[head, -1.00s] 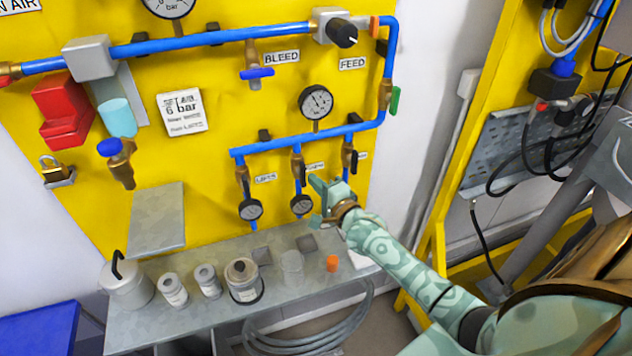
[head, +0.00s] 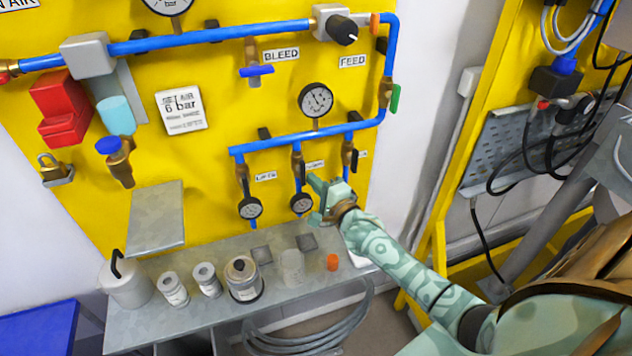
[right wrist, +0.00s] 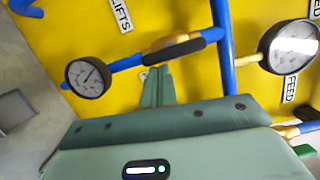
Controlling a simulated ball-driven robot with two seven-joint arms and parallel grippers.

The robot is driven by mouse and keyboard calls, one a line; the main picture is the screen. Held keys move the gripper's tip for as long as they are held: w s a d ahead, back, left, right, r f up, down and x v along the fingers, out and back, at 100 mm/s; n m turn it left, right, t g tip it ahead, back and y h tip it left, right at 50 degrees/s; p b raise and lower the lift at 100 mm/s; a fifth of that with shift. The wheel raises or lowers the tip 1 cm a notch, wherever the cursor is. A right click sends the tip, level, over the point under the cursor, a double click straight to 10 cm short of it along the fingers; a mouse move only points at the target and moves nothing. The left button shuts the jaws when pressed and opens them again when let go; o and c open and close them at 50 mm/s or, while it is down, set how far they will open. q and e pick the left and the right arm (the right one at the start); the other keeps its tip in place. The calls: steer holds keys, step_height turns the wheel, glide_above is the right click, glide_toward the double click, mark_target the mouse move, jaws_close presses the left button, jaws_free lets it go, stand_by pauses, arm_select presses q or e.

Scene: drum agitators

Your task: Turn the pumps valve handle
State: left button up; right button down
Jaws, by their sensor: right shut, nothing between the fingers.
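The pumps valve handle is the black lever (head: 298,168) on the middle branch of the blue manifold, above a small gauge. In the right wrist view the black handle (right wrist: 174,52) lies along its brass valve, in line with the branch pipe. My right gripper (head: 314,184) is just right of this branch, at about the label's height. In the right wrist view its shut fingers (right wrist: 158,78) point at the panel, close beside the handle, with nothing between them. I cannot tell whether they touch it. The gripper partly hides the pumps label. My left gripper is out of view.
Similar valves stand on the left branch (head: 242,172) and right branch (head: 347,155). A small gauge (head: 301,203) hangs below the middle valve. A grey shelf (head: 215,310) below holds several containers. A yellow frame (head: 437,215) stands to the right.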

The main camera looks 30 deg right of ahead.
steer(key=shift+a+f+m+t+b, duration=0.15)
steer(key=shift+f+m+t+b, duration=0.15)
steer(key=shift+m, duration=0.6)
steer(key=shift+w+a+f+m+t+h+b, duration=0.1)
steer(key=shift+a+m+t+h+b, duration=0.35)
steer(key=shift+m, duration=0.85)
steer(key=shift+w+a+f+m+b, duration=0.15)
steer(key=shift+m+b, duration=0.55)
steer(key=shift+m, duration=0.6)
steer(key=shift+a+f+m+t+h+b, duration=0.1)
steer(key=shift+a+m+t+h+b, duration=0.35)
steer(key=shift+m, duration=0.85)
steer(key=shift+w+a+r+m+h+b, duration=0.1)
steer(key=shift+a+m+h+b, duration=0.25)
steer(key=shift+m, duration=0.65)
steer(key=shift+w+f+m+h+b, duration=0.1)
steer(key=shift+m+h+b, duration=0.15)
steer(key=shift+m+b, duration=0.55)
steer(key=shift+a+r+m+h+b, duration=0.1)
steer(key=shift+a+m+h+b, duration=0.15)
steer(key=shift+m, duration=0.95)
steer(key=shift+a+r+m+h+b, duration=0.15)
steer(key=shift+m+h+b, duration=0.25)
steer(key=shift+m, duration=0.6)
steer(key=shift+w+a+r+m+h, duration=0.1)
steer(key=shift+a+m+h, duration=0.1)
steer(key=shift+m, duration=0.45)
steer(key=shift+a+r+m+h, duration=0.1)
steer(key=shift+m+h, duration=0.05)
steer(key=shift+m, duration=0.5)
